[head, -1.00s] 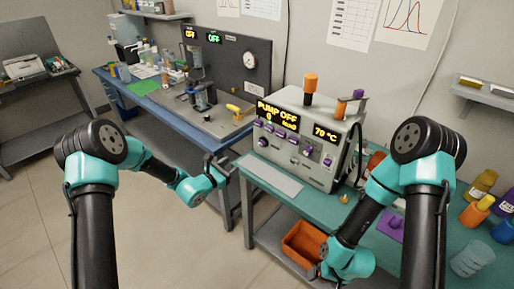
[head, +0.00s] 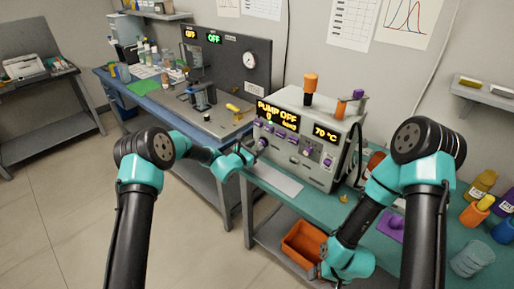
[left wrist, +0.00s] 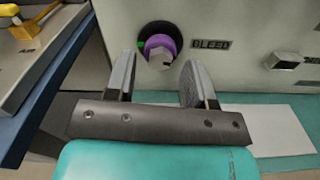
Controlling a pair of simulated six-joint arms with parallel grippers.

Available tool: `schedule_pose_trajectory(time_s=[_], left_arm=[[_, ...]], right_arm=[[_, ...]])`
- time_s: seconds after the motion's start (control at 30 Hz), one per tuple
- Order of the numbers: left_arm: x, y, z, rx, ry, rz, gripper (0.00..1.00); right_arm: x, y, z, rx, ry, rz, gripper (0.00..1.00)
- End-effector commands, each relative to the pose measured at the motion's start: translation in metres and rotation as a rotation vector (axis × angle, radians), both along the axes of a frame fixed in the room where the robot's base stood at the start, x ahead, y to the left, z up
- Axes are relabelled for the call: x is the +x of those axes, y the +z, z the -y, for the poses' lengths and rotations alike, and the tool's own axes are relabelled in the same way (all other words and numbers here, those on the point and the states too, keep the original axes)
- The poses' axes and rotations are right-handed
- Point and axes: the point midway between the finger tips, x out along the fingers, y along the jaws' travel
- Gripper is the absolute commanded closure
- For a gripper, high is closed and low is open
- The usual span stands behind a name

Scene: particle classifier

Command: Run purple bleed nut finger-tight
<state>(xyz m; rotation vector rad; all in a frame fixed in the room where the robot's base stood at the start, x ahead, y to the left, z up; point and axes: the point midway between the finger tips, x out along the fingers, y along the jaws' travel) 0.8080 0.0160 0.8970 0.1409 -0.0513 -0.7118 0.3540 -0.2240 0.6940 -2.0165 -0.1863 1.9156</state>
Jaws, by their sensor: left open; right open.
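The purple bleed nut (left wrist: 170,36) sits on the grey panel beside the BLEED label (left wrist: 211,44) in the left wrist view. A metal stub shows at its front, and dark and green parts show behind its left side. My left gripper (left wrist: 158,64) is open, with its fingers below and to either side of the nut; nothing is between them. In the head view my left gripper (head: 252,153) is at the machine's (head: 310,125) lower left front. My right gripper (head: 324,262) is low by the orange bin, its fingers small and partly hidden by my wrist.
A white sheet (head: 275,181) lies on the teal bench below the panel. The orange bin (head: 303,243) is on the lower shelf. The blue bench (head: 180,112) stands left of a gap. Several bottles (head: 482,185) stand at the right.

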Motion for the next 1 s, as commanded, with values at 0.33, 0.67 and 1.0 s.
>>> schedule_pose_trajectory(time_s=[0.33,0.67,1.0], left_arm=[[0.0073,0.0005,0.0065,-0.001,0.0,0.0,0.51],[0.0071,0.0005,0.0062,-0.001,0.0,0.001,0.74],[0.007,0.0005,0.0063,-0.001,0.0,0.001,1.0]], right_arm=[[0.0,0.0,0.0,0.0,0.0,0.0,0.12],[0.0,0.0,0.0,0.0,0.0,0.0,0.12],[0.0,0.0,0.0,0.0,0.0,0.0,0.12]])
